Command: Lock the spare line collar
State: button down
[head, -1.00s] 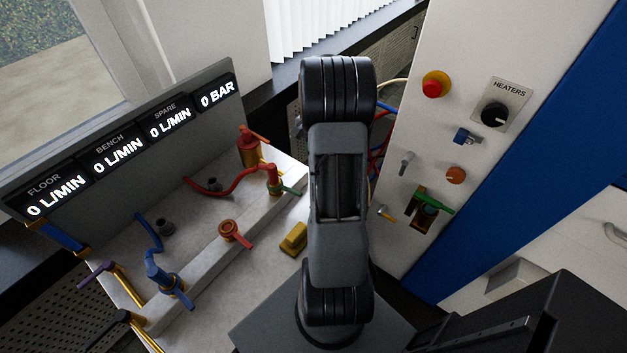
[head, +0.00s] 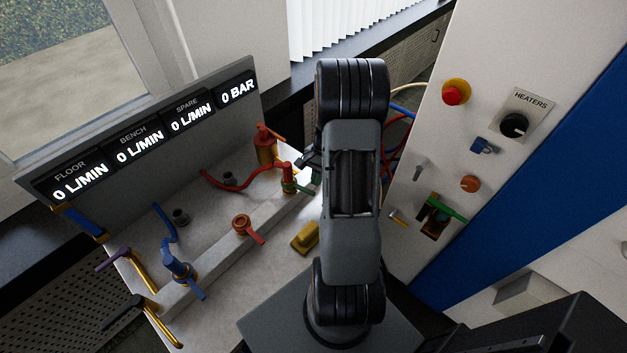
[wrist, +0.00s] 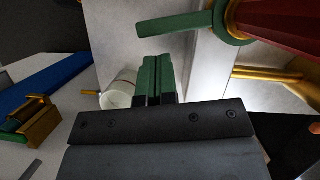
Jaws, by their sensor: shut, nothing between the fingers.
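A green collar with a flat lever (head: 291,187) sits around the foot of a red hose fitting (head: 286,171) on the bench manifold. I take it for the spare line collar, as no label on it is readable. In the wrist view the collar's green lever (wrist: 180,27) points left from the ring under the red fitting (wrist: 285,22). My gripper (wrist: 155,62) has green fingers, shut together with nothing between them. The fingertips are just below the lever in that picture, seemingly apart from it. My arm hides most of the gripper in the head view.
The manifold also carries a red-levered fitting (head: 241,223) and a blue fitting (head: 180,271). A yellow block (head: 305,237) lies in front. A display panel (head: 140,130) reads zero throughout. The white cabinet (head: 440,130) with knobs stands close on the right.

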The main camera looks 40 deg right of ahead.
jog(key=shift+s+a, duration=0.25)
jog(key=shift+a, duration=0.4)
